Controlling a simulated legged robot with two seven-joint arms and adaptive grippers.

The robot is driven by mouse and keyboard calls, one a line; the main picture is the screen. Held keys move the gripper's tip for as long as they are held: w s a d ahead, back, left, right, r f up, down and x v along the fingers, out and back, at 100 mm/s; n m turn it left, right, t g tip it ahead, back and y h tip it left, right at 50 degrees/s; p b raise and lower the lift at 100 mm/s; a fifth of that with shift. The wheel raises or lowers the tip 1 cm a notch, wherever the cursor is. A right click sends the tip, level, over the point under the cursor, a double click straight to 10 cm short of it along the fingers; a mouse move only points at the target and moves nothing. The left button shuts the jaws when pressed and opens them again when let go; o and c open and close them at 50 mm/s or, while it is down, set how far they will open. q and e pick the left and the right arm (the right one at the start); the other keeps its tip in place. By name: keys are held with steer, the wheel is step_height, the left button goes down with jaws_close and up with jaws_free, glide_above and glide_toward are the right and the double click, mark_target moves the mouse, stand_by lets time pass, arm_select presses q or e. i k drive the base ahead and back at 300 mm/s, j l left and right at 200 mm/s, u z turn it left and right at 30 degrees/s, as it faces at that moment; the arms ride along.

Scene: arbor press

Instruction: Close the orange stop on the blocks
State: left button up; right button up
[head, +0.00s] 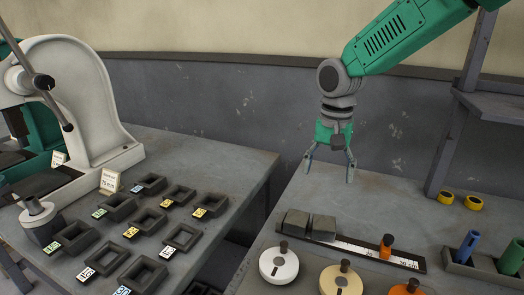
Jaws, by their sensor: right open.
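The orange stop (386,245) stands on a dark rail with a white scale (352,249) on the right table. Two dark grey blocks, a left one (296,222) and a right one (322,228), sit side by side at the rail's left end. A stretch of bare scale lies between the right block and the stop, so they are apart. My right gripper (329,172) is open and empty, pointing down in the air above and behind the blocks. My left gripper does not show.
Knobbed discs, white (278,265), tan (341,281) and orange (407,288), stand in front of the rail. A holder with blue (467,246) and green cylinders is at right. A shelf post (462,110) rises behind. The left table has a press (85,95) and several dark trays.

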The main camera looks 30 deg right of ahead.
mark_target(388, 240)
steer(key=k+j, duration=0.55)
steer(key=j, duration=0.2)
steer(key=k+j, duration=0.6)
steer(key=j, duration=0.1)
